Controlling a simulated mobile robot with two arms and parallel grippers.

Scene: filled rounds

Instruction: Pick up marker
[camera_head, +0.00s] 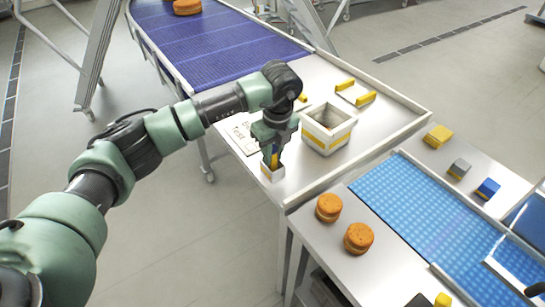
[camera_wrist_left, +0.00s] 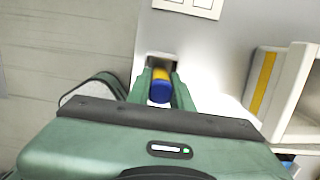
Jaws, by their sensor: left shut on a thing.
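The marker (camera_head: 275,157), blue and yellow, stands in a small white holder (camera_head: 272,174) with a yellow band near the table's front edge. Its blue end and yellow part show between the fingers in the left wrist view (camera_wrist_left: 160,90), with the holder (camera_wrist_left: 160,58) just beyond. My left gripper (camera_head: 274,148) points down over the holder, shut on the marker. The marker's lower part is hidden inside the holder.
A white square bin (camera_head: 329,129) with a yellow band stands right of the gripper. A white sheet with printed text (camera_head: 243,134) lies behind it. Burger-like rounds (camera_head: 358,238) sit on the nearer table beside a blue mat (camera_head: 430,215). A purple conveyor (camera_head: 215,45) runs behind.

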